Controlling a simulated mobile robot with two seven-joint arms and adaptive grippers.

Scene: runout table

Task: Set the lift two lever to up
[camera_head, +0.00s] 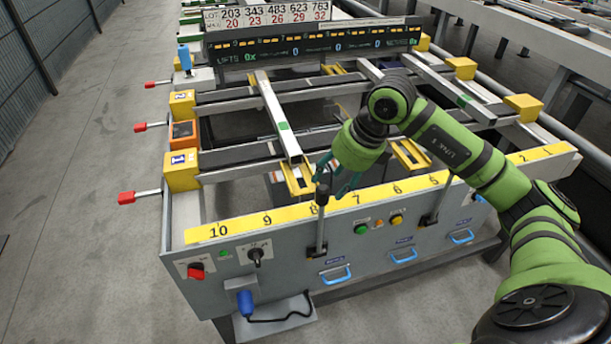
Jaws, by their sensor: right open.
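My right arm comes in from the right. My left gripper is not in view.
Red-handled levers (127,197) stick out on the left side. The front panel has a red switch (196,272), a black knob (255,254), a green button (361,228), a yellow button (396,219) and blue handles (335,275). A yellow numbered strip (285,215) runs above. Floor at left is clear.

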